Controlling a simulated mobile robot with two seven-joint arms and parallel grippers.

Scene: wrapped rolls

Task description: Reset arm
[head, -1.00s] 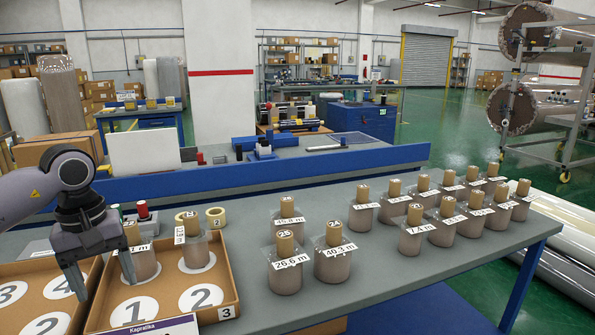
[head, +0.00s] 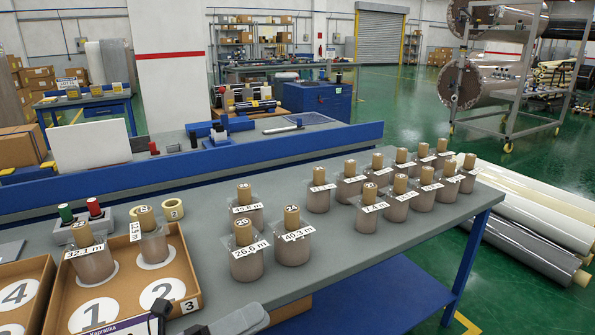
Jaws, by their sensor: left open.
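My left gripper (head: 160,308) shows only as a dark part at the bottom edge, in front of the tray marked 3 (head: 190,278); it is open, and most of it is out of frame. The tray holds a wrapped roll labelled 32.1 m (head: 92,265) and another wrapped roll (head: 153,245), both upright on its back circles. Its front circles 1 (head: 95,312) and 2 (head: 162,290) are bare. My right gripper is not in view.
Several upright rolls stand on the grey table (head: 340,255), including one labelled 26.6 m (head: 246,262) and one labelled 40.3 m (head: 293,248). A grey cylinder (head: 240,318) with a brown core lies at the bottom edge. Another tray (head: 38,270) is at left.

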